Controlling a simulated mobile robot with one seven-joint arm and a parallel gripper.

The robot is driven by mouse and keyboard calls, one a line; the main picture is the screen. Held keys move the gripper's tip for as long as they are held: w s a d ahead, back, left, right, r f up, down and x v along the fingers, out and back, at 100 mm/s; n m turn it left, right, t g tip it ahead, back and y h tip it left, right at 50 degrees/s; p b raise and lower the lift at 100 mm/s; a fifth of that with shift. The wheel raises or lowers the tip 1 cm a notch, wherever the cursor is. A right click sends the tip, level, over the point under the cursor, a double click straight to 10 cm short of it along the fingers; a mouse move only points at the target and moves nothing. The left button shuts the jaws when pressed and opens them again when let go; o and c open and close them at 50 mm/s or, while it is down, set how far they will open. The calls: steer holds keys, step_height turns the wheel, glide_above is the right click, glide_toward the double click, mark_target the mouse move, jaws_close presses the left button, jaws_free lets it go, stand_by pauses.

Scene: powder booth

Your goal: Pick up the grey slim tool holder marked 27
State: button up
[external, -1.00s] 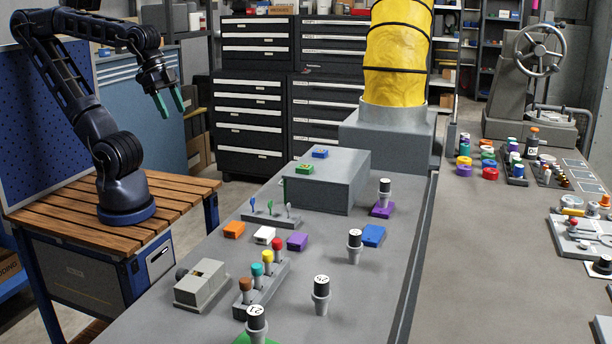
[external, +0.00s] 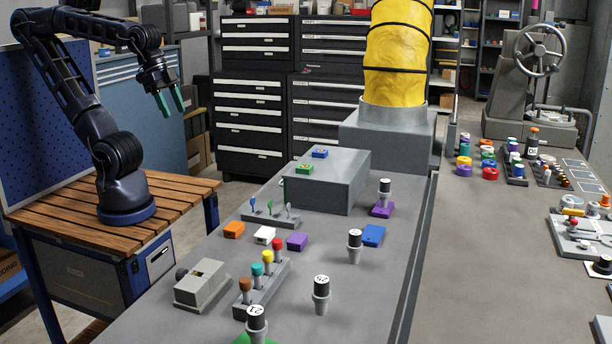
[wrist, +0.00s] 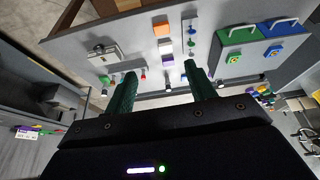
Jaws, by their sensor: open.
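The numbers are too small to read surely, so I cannot tell which is 27; the nearest looks like 21 or 27. My gripper (external: 172,113) is open and empty, high above the wooden-topped cart, well to the left of the holders. Its green fingers are spread in the wrist view (wrist: 160,68).
A rack of colored knobs (external: 260,282), a grey box-like fixture (external: 201,288) and small colored blocks (external: 298,241) stand left of the holders. A large grey box (external: 328,185) and a yellow duct (external: 398,50) stand behind. The bench's near right part is clear.

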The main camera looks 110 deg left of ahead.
steer(key=w+d+r+n+h, duration=0.15)
steer(key=w+n, duration=0.55)
steer(key=w, duration=0.8)
steer(key=n+g+h, duration=0.2)
steer(key=n, duration=1.7)
glide_above(356, 232)
steer(key=s+a, duration=0.2)
steer(key=a, duration=0.1)
step_height(356, 232, down, 21)
steer(key=x, duration=1)
steer(key=shift+s+f, duration=0.1)
steer(key=shift+s, duration=0.05)
steer(key=shift+d, duration=0.1)
steer(key=c, duration=1.1)
